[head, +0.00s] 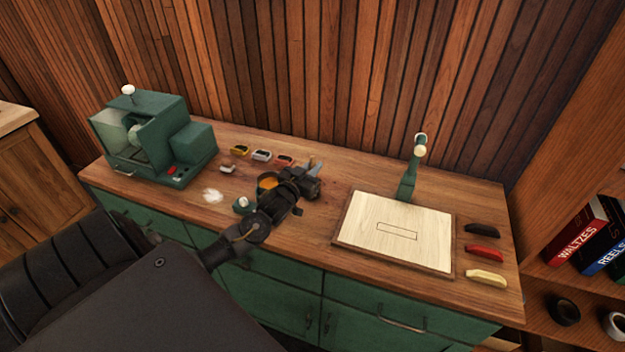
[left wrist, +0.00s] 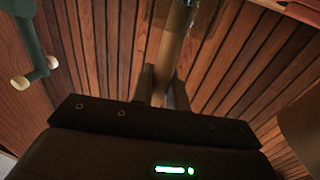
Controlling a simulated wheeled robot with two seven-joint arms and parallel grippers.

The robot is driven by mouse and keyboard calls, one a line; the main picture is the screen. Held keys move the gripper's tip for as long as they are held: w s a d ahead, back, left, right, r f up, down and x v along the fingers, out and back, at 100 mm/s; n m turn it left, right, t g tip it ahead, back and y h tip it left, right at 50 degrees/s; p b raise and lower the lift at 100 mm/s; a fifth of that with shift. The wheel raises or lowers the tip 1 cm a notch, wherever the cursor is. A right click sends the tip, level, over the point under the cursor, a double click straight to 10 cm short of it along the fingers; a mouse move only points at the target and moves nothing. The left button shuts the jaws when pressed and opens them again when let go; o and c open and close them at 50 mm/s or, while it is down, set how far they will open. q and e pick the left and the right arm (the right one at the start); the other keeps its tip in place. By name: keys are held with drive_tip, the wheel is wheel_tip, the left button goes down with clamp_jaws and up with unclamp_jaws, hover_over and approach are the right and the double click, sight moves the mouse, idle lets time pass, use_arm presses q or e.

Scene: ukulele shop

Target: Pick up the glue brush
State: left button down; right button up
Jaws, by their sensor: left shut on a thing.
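The glue brush (left wrist: 173,40) shows in the left wrist view as a pale wooden handle standing between my fingers. My left gripper (left wrist: 161,88) is shut on this handle. In the head view my left gripper (head: 313,176) is above the counter, just right of a pot with orange contents (head: 267,182). Only a small bit of the brush (head: 314,162) shows there beside the fingers; the gripper hides most of it, and I cannot see its bristles clearly. My right gripper is in neither view.
The wooden counter (head: 330,205) carries a green machine (head: 150,140) at left and a framed pale board (head: 395,230) with a green lever (head: 409,180) behind it. Small coloured pieces lie behind my gripper, and black, red and cream ones lie at right.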

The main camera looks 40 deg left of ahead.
use_arm(q)
drive_tip(key=shift+r, duration=0.15)
wheel_tip(320, 180, up, 8)
drive_tip(key=shift+r+b, duration=0.2)
drive_tip(key=shift+b, duration=0.85)
drive_tip(key=shift+r, duration=0.7)
